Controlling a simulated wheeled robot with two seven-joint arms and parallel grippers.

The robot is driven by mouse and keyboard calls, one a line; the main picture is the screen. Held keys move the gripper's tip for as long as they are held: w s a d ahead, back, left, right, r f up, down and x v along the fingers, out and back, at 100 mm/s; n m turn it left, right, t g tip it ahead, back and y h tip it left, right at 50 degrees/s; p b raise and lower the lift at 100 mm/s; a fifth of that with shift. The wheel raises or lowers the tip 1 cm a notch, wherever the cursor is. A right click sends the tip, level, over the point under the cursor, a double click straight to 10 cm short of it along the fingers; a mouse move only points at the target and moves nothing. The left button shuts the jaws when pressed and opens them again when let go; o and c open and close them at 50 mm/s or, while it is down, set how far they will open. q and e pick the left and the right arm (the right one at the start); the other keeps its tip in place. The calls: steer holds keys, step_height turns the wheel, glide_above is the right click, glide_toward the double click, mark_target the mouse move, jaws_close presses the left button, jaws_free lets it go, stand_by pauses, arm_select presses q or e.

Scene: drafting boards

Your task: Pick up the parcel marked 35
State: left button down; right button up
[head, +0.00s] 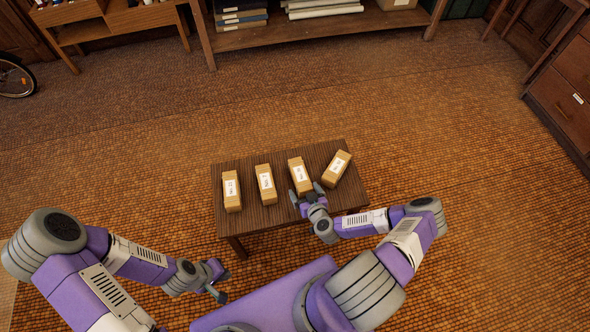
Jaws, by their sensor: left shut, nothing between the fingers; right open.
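Four tan parcels, each with a white label, lie in a row on a small dark wooden table (283,210). They are the far-left parcel (232,203), the second parcel (268,195), the third parcel (306,188) and the far-right parcel (335,178), which is turned at an angle. The label print is too small to read, so I cannot tell which is marked 35. My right gripper (307,193) is open at the near end of the third parcel; I cannot tell whether it touches it. My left gripper (222,286) is shut and empty, off the table's near left corner.
The tabletop is bare between the parcels and along the near left edge. Tiled floor surrounds the table. A shelf (320,28) with books and rolls stands at the back, a wooden desk (110,22) at the back left, and a drawer cabinet (565,100) at the right.

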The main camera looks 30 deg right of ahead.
mark_target(301, 177)
steer(key=shift+w+d+f+h+b, duration=0.25)
steer(key=shift+w+d, duration=0.25)
steer(key=shift+w, duration=0.15)
steer(key=shift+w+d+f+h+b, duration=0.25)
steer(key=shift+w+d, duration=0.2)
steer(key=shift+w, duration=0.15)
steer(key=b+x, duration=0.1)
steer(key=x, duration=0.1)
steer(key=b+x, duration=0.1)
steer(key=x, duration=0.1)
steer(key=shift+f, duration=0.3)
steer(key=shift+w+f, duration=0.1)
steer(key=shift+w, duration=0.5)
arm_select(q)
steer(key=f, duration=0.3)
steer(key=shift+w+f, duration=0.25)
steer(key=shift+w, duration=0.15)
arm_select(e)
steer(key=c, duration=1.4)
